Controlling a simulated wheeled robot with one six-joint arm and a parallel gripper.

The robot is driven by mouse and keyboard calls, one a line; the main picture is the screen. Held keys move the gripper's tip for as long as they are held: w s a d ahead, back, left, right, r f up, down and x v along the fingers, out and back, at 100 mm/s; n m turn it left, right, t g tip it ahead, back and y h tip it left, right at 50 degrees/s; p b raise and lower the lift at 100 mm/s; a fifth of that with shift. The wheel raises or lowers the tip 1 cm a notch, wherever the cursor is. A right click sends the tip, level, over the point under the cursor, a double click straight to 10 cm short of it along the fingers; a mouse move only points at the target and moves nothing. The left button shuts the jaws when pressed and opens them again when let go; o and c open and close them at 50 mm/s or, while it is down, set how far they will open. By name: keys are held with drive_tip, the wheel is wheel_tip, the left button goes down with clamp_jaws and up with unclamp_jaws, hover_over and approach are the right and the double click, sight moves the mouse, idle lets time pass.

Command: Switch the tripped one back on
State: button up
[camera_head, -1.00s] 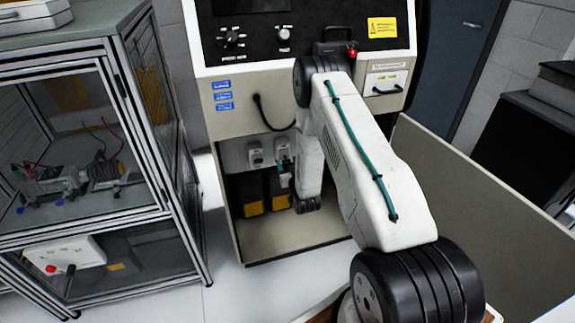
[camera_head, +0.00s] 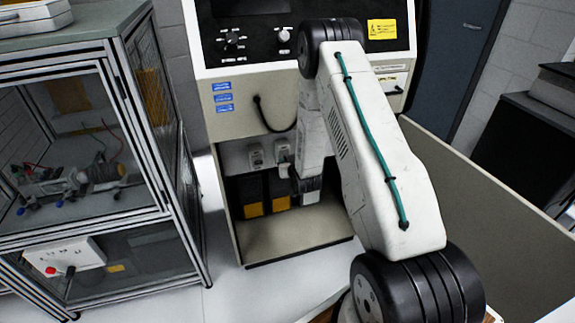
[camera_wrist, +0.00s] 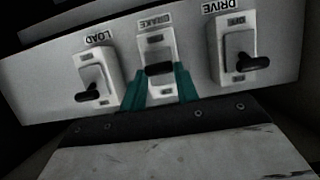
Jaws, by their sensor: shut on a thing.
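Three white breakers sit in a row on a pale panel in the wrist view, their labels upside down. They are LOAD (camera_wrist: 92,72) at the left, BRAKE (camera_wrist: 155,39) in the middle and DRIVE (camera_wrist: 227,40) at the right, each with a dark lever. My gripper (camera_wrist: 160,88) has its teal fingers shut at the BRAKE lever (camera_wrist: 158,69), one on each side. The LOAD lever (camera_wrist: 87,97) and DRIVE lever (camera_wrist: 248,64) are clear of the fingers.
The breakers are inside the open lower bay of a beige cabinet (camera_head: 235,120). Black boxes with yellow labels (camera_head: 253,208) stand below them. A flat panel (camera_head: 470,200) flanks the bay at the right. A glazed metal-frame cabinet (camera_head: 160,190) stands at the left.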

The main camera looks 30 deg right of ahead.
drive_tip(key=r+g, duration=0.1)
drive_tip(key=g, duration=0.2)
drive_tip(key=shift+w+d+r+y, duration=0.1)
drive_tip(key=shift+w+r+y, duration=0.25)
drive_tip(key=shift+r+y, duration=0.05)
drive_tip(key=shift+w+r+g+y, duration=0.15)
drive_tip(key=shift+r+g+y, duration=0.05)
drive_tip(key=shift+g, duration=0.5)
drive_tip(key=shift+w+r+g+y, duration=0.15)
drive_tip(key=shift+r+g+y, duration=0.05)
drive_tip(key=shift+g, duration=0.5)
drive_tip(key=shift+d, duration=0.1)
drive_tip(key=o, duration=1)
